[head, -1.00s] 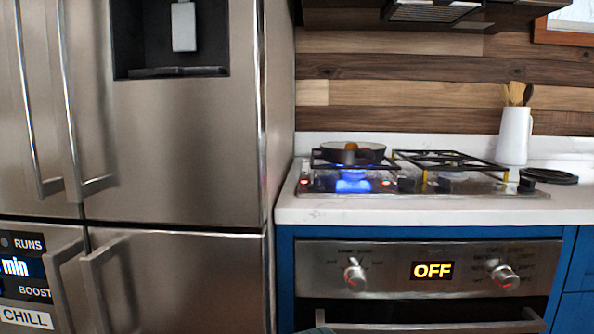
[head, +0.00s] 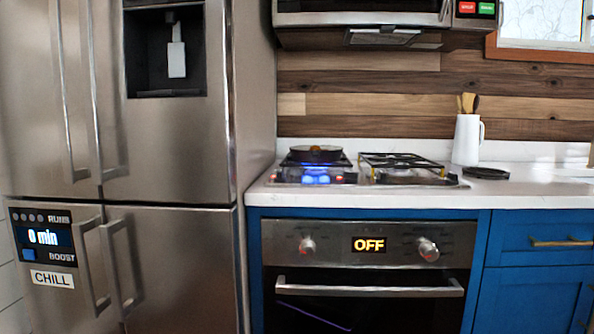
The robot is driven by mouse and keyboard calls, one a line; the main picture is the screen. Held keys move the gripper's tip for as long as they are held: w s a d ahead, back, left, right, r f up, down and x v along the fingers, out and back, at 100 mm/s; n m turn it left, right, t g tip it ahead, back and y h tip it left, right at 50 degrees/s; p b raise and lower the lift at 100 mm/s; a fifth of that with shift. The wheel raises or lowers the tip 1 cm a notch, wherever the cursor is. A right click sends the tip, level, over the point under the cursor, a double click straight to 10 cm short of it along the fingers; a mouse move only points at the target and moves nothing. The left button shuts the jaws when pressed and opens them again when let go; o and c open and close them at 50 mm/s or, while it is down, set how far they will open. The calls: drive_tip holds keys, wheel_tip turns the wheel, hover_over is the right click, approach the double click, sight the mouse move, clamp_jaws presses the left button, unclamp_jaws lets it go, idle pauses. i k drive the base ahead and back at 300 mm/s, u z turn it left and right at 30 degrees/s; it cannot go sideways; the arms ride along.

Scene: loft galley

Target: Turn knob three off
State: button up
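The gas cooktop (head: 462,185) is set in the white counter. No knob is visibly numbered three. My gripper is not in view.
A steel fridge (head: 180,150) stands close on the left. The oven handle (head: 370,287) juts out below the panel. A white jug with utensils (head: 466,140) and a dark round plate (head: 486,173) stand right of the cooktop. A microwave (head: 360,8) hangs above.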

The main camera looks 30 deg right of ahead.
sight(351, 177)
drive_tip(key=z, duration=1)
